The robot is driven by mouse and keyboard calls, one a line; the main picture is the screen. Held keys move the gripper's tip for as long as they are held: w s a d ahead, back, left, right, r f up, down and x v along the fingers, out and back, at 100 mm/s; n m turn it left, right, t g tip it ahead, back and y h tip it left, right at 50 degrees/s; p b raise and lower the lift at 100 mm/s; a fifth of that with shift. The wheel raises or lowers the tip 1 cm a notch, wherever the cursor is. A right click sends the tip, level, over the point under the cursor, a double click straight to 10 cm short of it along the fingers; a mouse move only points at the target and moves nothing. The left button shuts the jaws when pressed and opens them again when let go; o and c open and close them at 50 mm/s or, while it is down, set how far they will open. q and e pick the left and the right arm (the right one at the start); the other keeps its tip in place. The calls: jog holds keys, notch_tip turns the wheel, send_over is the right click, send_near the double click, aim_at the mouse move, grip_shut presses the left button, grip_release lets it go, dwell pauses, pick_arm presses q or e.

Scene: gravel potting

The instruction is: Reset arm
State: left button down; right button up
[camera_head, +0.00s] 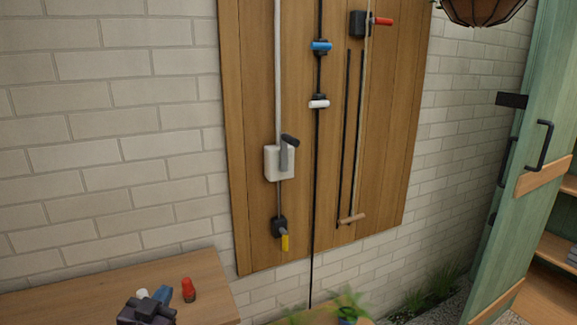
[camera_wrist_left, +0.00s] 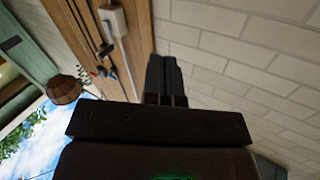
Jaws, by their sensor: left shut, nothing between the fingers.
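My left gripper (camera_head: 150,303) shows at the bottom left of the head view, dark and seen in front of the wooden table (camera_head: 205,268). In the left wrist view its two dark fingers (camera_wrist_left: 165,72) are together with nothing between them. They point up past the brick wall and the edge of the wooden panel. My right gripper is in neither view.
A wooden panel (camera_head: 255,105) on the brick wall carries a grey box with a lever (camera_head: 278,162), rods and coloured handles. A red object (camera_head: 188,289) and a blue object (camera_head: 162,293) are by my left gripper. A green door (camera_head: 520,160) stands at right.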

pick_arm(q)
jog(key=s+a+f+n+g+y, duration=0.1)
jog(key=s+f+g, duration=0.5)
jog(key=s+f, duration=1.7)
jog(key=s+n, duration=0.1)
jog(key=s, duration=0.1)
jog(key=shift+s+a+g+y, duration=0.3)
jog(key=shift+s+a+y, duration=0.05)
jog(key=shift+s+y, duration=0.05)
